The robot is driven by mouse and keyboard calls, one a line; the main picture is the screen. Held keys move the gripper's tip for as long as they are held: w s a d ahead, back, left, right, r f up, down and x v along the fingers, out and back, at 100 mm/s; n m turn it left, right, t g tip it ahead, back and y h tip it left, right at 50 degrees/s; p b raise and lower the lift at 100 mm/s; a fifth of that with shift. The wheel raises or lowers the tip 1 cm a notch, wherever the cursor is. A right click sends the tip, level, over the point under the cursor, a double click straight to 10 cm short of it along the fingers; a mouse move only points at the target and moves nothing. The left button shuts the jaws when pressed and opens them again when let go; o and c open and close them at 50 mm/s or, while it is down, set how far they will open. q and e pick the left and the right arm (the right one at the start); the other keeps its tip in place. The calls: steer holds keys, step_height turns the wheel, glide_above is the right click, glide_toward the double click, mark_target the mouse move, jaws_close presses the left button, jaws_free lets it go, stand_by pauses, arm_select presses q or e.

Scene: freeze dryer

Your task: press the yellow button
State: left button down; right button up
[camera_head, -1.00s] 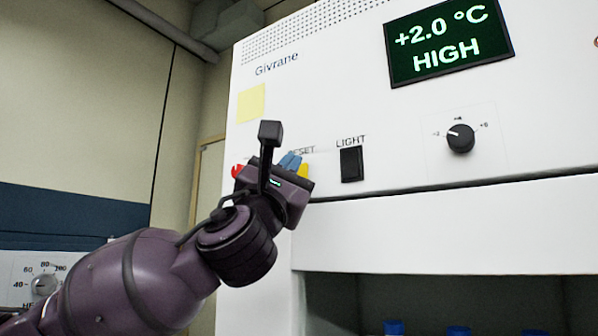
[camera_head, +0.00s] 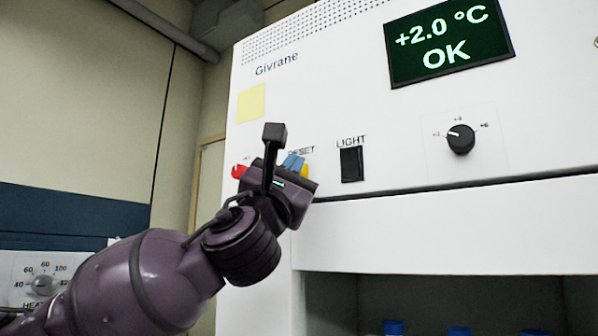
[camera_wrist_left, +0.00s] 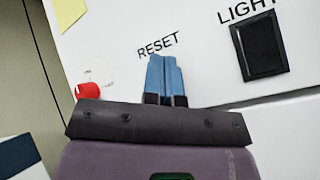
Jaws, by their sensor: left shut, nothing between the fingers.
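The yellow button (camera_head: 304,171) sits under the RESET label on the white front panel. Only a small part of it shows in the head view, to the right of my fingertips. In the left wrist view it is hidden behind my gripper. My left gripper (camera_head: 292,162) is shut and empty, its blue fingers in front of the panel below RESET. The blue fingers (camera_wrist_left: 164,78) also show side by side in the left wrist view. I cannot tell whether they touch the button. My right gripper is not in view.
A red knob (camera_head: 239,171) is left of my gripper, and a black LIGHT switch (camera_head: 351,164) is to the right. The display (camera_head: 448,42) reads +2.0 °C OK. A black dial (camera_head: 460,139) is farther right. Blue-capped items stand in the opening below.

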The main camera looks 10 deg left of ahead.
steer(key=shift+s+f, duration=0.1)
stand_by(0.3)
arm_select(q)
steer(key=shift+s+a, duration=0.15)
steer(key=shift+s, duration=0.2)
steer(key=shift+s+a, duration=0.1)
steer(key=shift+s, duration=0.3)
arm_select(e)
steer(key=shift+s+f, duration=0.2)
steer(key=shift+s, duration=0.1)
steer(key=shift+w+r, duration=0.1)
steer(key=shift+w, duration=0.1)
arm_select(q)
steer(key=s, duration=0.1)
steer(key=s+a, duration=0.1)
steer(key=s, duration=0.2)
steer(key=shift+s+a, duration=0.3)
steer(key=shift+a, duration=0.05)
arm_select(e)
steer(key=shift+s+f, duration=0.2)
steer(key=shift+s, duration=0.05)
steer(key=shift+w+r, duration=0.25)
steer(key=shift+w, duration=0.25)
